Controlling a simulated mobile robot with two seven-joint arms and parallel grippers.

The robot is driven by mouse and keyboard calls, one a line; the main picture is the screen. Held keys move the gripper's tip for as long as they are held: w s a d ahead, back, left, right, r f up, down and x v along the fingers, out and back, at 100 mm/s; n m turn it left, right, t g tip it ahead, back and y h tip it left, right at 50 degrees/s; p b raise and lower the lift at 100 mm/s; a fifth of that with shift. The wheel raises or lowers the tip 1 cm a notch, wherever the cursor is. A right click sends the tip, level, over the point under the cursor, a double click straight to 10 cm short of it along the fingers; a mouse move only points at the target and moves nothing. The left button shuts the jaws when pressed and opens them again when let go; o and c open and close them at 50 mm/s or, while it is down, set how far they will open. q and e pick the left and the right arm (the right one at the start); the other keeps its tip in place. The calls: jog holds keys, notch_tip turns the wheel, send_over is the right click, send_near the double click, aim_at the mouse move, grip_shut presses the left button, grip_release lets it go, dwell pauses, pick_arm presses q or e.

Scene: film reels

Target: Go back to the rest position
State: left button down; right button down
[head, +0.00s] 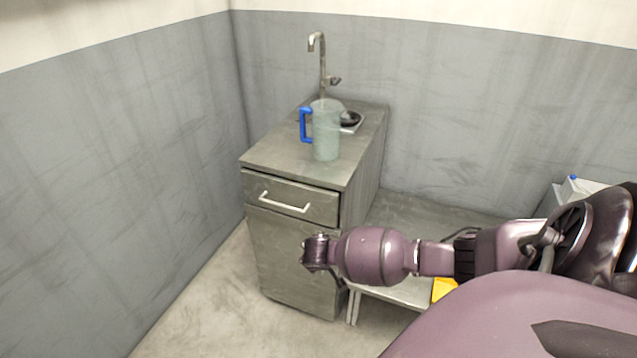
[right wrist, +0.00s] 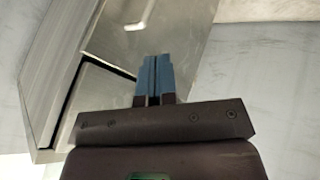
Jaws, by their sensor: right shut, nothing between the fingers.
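My right arm comes in from the right in the head view. Its gripper (head: 312,252) is in front of the metal cabinet (head: 285,252), below the drawer (head: 292,199). The right wrist view shows the two bluish fingers (right wrist: 155,78) pressed together, with nothing between them. My left gripper is out of view.
A translucent pitcher (head: 326,130) with a blue handle stands on the cabinet top, beside the tap (head: 322,62). A low bench (head: 398,291) with a yellow item (head: 443,288) is partly hidden behind my arm. Floor (head: 207,312) at the left is clear.

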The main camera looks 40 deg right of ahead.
jog(key=v, duration=0.2)
jog(key=p+v, duration=0.1)
jog(key=v, duration=0.2)
jog(key=shift+s+d, duration=0.2)
jog(key=shift+s, duration=0.05)
jog(key=w+a+r+n+t+y, duration=0.3)
jog(key=w+a+r+n, duration=0.1)
jog(key=a, duration=0.3)
jog(key=s+a+r+n+t+y+p, duration=0.1)
jog(key=s+a+r+n+t+y, duration=0.25)
jog(key=a, duration=0.55)
jog(key=s+f+m+g+h+p, duration=0.1)
jog(key=s+m, duration=0.6)
jog(key=s, duration=1.7)
jog(key=shift+f+h+p, duration=0.3)
jog(key=shift+f+h, duration=0.05)
jog(key=shift+f, duration=0.4)
